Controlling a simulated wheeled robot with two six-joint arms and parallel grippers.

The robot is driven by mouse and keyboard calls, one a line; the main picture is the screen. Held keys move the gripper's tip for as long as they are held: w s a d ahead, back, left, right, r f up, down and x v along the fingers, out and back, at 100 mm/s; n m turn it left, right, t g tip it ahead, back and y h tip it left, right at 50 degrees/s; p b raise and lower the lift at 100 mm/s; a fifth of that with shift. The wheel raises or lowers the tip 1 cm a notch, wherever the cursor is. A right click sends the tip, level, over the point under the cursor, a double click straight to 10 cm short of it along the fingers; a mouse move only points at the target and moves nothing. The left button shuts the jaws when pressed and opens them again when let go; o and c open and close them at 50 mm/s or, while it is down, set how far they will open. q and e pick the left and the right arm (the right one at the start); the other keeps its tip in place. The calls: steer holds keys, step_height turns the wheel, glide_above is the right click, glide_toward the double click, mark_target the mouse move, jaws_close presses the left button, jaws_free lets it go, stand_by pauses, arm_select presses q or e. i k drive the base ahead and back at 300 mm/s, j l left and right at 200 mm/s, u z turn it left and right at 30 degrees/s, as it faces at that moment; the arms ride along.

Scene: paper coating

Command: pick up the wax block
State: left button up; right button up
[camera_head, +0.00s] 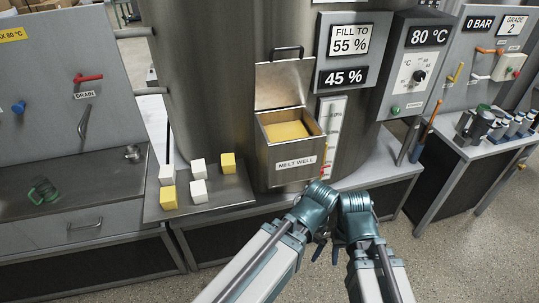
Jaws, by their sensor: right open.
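My left gripper (320,240) and right gripper (337,250) are close together in front of the vessel, right of the tray and apart from the blocks. The right one is open with no block visible in it. The left one's fingers are too small and overlapped to read.
The large steel vessel (216,75) stands behind the tray. Open floor (470,245) lies at the front right.

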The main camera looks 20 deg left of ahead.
mark_target(200, 195)
steer(key=u, duration=1.35)
steer(key=k, duration=0.1)
